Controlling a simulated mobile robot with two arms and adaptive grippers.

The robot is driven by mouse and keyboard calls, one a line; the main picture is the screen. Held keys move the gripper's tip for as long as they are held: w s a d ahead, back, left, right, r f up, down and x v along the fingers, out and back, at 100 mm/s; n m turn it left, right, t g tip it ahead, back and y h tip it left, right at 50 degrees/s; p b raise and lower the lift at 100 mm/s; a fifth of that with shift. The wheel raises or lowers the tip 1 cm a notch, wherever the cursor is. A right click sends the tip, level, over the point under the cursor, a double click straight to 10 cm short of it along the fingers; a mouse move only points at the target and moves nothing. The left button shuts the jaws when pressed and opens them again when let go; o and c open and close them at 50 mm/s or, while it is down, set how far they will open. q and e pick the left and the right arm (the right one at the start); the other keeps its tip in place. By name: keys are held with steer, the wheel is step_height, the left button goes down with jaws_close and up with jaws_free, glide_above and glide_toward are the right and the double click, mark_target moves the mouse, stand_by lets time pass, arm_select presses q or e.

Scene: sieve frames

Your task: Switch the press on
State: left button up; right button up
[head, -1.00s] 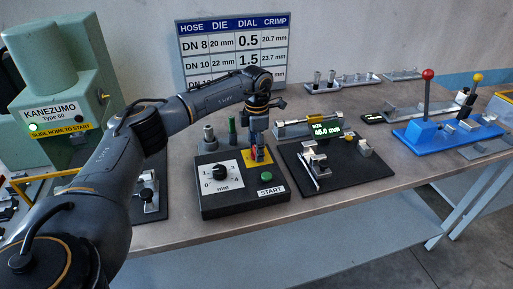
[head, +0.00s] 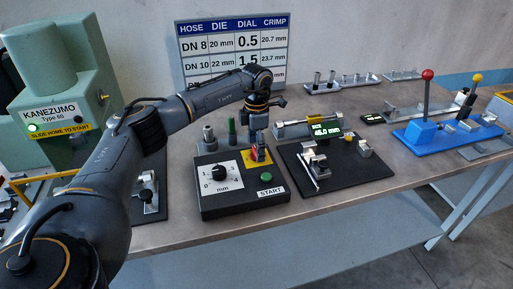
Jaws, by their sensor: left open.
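The green press (head: 62,75), labelled KANEZUMO Type 60, stands at the far left with a lit green lamp on its front. A black control box (head: 215,206) sits at the table's front. It carries a white dial plate (head: 221,177), a green START button (head: 266,177) and a red rotary switch (head: 260,155) on a yellow plate. My left gripper (head: 257,139) points straight down just above the red switch, and its fingers are open. It partly hides the switch, and I cannot tell whether they touch. My right gripper does not show.
A chart board (head: 233,52) stands behind. A black plate (head: 330,172) with a gauge reading 46.0 mm (head: 326,130) lies right of the box. A blue lever tool (head: 425,138) stands further right. A green post (head: 232,132) and a grey post (head: 209,138) stand behind the box.

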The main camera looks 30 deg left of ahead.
arm_select(q)
step_height(320, 180, up, 11)
steer(key=shift+r, duration=0.15)
stand_by(0.7)
